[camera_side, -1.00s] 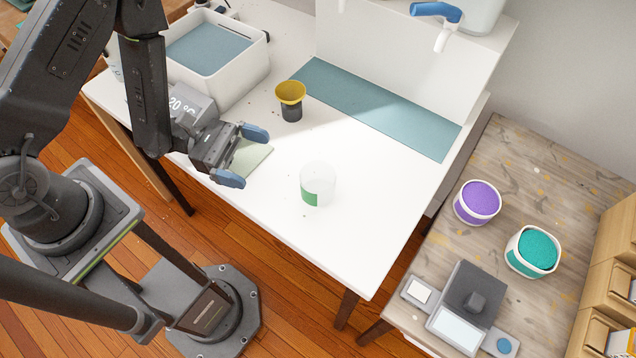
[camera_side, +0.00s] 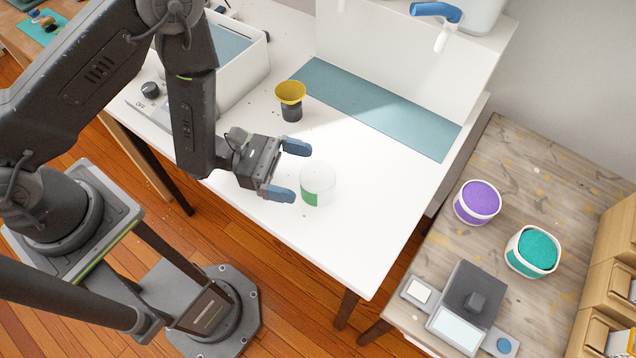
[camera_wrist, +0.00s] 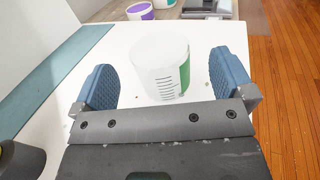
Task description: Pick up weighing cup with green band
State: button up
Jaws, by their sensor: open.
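The weighing cup with the green band (camera_side: 318,184) stands upright on the white table. It is whitish and translucent, with a green patch low on its side. In the wrist view the cup (camera_wrist: 160,68) shows dark measuring marks and sits ahead of and between the two blue fingers. My gripper (camera_side: 287,171) is open and empty, just left of the cup in the side view. In the wrist view my gripper's fingertips (camera_wrist: 163,75) are spread wider than the cup, with gaps on both sides. No contact with the cup is visible.
A dark cup with a yellow funnel-like top (camera_side: 291,98) stands behind the gripper. A white basin (camera_side: 240,75) is at the back left. A lower wooden table (camera_side: 470,262) at right holds purple and teal tubs and a scale. The white table (camera_side: 385,215) is clear right of the cup.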

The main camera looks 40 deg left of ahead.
jog(key=x, duration=0.4)
jog(key=shift+w+d, duration=0.15)
jog(key=c, duration=1)
